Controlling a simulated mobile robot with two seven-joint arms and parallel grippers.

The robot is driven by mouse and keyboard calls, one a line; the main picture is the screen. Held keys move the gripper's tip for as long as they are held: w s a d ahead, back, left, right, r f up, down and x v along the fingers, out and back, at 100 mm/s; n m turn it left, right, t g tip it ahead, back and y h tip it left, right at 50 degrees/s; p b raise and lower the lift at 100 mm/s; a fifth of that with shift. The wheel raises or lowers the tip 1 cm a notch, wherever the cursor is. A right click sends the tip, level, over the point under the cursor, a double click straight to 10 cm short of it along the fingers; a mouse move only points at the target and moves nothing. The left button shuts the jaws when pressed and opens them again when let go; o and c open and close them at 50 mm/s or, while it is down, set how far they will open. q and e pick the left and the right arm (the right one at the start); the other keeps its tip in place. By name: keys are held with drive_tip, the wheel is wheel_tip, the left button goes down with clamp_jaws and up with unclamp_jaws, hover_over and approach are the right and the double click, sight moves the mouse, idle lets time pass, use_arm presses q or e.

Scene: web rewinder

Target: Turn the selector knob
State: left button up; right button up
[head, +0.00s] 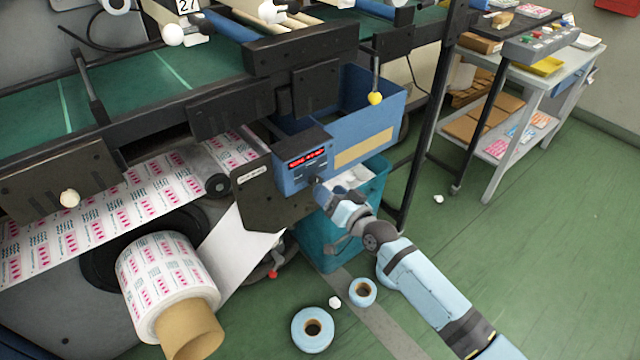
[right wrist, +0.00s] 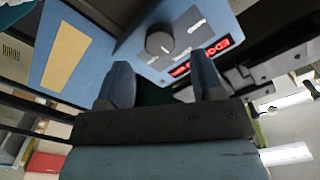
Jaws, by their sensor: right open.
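The selector knob (right wrist: 159,41) is a round dark grey knob on the blue face of the control box (right wrist: 190,25), seen in the right wrist view. The box also shows in the head view (head: 290,178), with a red lit display on its front. My right gripper (right wrist: 162,82) is open, its two fingers pointing at the panel on either side of the knob's line, with a gap to the knob. In the head view the right gripper (head: 326,190) is at the box's lower right, and hides the knob there. My left gripper is not in view.
A printed label roll (head: 165,270) and web are at the left. A blue bin (head: 385,100) stands behind the box and a teal bin (head: 325,245) below it. Blue tape rolls (head: 299,330) lie on the floor.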

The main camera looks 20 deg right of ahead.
drive_tip(key=v, duration=0.8)
drive_tip(key=shift+s, duration=0.35)
drive_tip(key=shift+d, duration=0.15)
drive_tip(key=s+a+f+n+g+h+p, duration=0.1)
drive_tip(key=s+p, duration=0.4)
drive_tip(key=s, duration=0.6)
drive_tip(key=s+a+f+n+g+h+p, duration=0.2)
drive_tip(key=s+a+f+n+g+p, duration=0.1)
drive_tip(key=s, duration=0.8)
drive_tip(key=n+g+p, duration=0.1)
drive_tip(key=g+p, duration=0.1)
drive_tip(key=p, duration=0.1)
drive_tip(key=shift+a+f+n, duration=0.2)
drive_tip(key=shift+n, duration=0.2)
